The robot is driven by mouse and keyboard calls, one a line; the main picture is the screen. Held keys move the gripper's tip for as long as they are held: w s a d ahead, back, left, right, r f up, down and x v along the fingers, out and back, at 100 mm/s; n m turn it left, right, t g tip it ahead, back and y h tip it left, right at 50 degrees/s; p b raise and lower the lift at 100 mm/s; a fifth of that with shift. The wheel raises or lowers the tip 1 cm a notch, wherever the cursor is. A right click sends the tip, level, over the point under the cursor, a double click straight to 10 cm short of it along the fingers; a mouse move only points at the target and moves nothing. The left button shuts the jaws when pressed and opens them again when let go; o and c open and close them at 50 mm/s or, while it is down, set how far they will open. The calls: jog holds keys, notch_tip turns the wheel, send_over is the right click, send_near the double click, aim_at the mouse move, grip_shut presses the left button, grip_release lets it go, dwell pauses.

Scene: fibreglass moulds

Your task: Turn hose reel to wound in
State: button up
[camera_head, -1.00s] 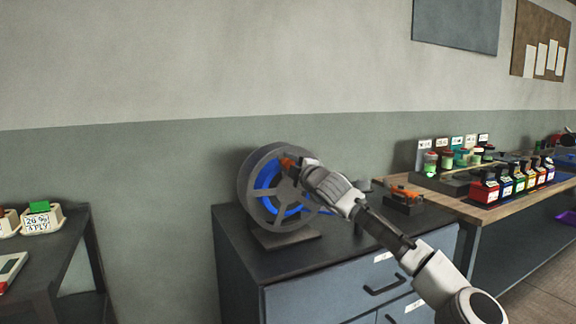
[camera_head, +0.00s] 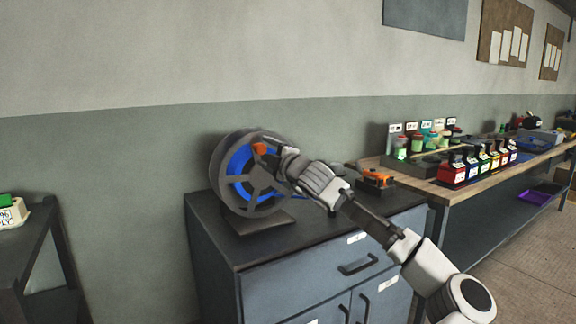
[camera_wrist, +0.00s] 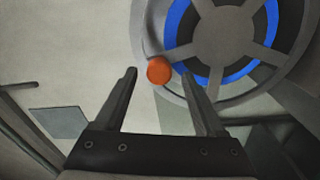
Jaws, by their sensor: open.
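The hose reel (camera_head: 246,180) stands upright on a flat foot on the dark cabinet top, a grey spoked wheel with blue hose wound inside it. It also shows in the wrist view (camera_wrist: 225,35). An orange knob (camera_wrist: 159,70) sits on the reel's face near the rim; in the head view the knob (camera_head: 260,149) is at the upper part of the wheel. My gripper (camera_wrist: 161,78) is open, its two fingers on either side of the knob in the wrist view. I cannot tell whether a finger touches it. My gripper (camera_head: 278,160) hides part of the reel's right side.
The grey cabinet (camera_head: 310,285) has a drawer and doors with handles. An orange tool (camera_head: 376,178) lies right of the reel. A workbench (camera_head: 440,187) with several coloured bottles stands further right. A dark table (camera_head: 30,245) stands at left.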

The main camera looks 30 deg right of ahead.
jog(key=s+p, duration=0.1)
jog(key=s, duration=1.2)
jog(key=shift+s+f, duration=0.2)
jog(key=shift+f, duration=0.1)
